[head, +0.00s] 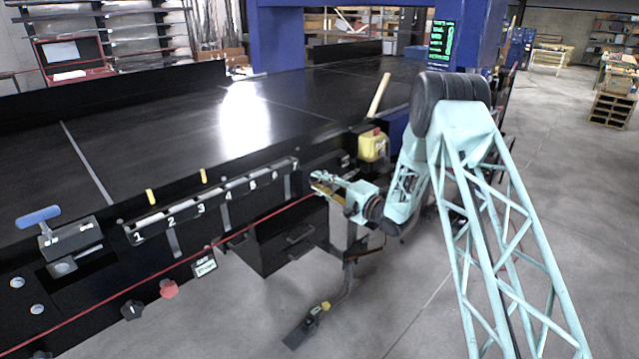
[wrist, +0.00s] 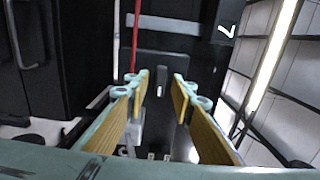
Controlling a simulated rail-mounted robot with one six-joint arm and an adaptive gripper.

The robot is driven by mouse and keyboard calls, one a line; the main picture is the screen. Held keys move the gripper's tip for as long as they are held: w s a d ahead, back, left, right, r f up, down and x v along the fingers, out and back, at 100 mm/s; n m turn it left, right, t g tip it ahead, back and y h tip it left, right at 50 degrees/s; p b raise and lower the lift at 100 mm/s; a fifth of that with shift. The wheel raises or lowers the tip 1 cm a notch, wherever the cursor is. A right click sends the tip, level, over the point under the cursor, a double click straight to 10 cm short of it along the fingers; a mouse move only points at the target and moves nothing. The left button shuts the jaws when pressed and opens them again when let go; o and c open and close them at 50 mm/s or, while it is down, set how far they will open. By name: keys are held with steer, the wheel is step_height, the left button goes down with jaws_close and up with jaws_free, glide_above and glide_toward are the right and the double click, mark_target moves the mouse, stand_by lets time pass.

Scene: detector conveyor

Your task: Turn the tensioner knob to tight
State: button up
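A black lobed knob (head: 131,310) and a red lobed knob (head: 168,288) sit low on the conveyor's side panel, at the left of the head view. I cannot read which is the tensioner knob or its setting. My gripper (head: 322,184) is well to the right of both, beside the conveyor's side near the number 7. In the wrist view my gripper (wrist: 160,88) has its two yellow-padded fingers apart, with nothing held between them. A dark panel with pale lettering shows beyond them, partly hidden by the fingers. No lobed knob is recognisable in the wrist view.
A red cord (head: 100,318) runs along the conveyor side and shows in the wrist view (wrist: 133,40). A blue-handled lever (head: 38,216) stands at left, a yellow box with a red button (head: 373,145) near my arm. Black drawers (head: 287,240) hang below. The floor in front is mostly open.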

steer(key=shift+s+d, duration=0.1)
steer(key=shift+d, duration=0.05)
steer(key=v, duration=1.1)
steer(key=shift+s+d, duration=0.2)
steer(key=shift+d, duration=0.05)
stand_by(0.4)
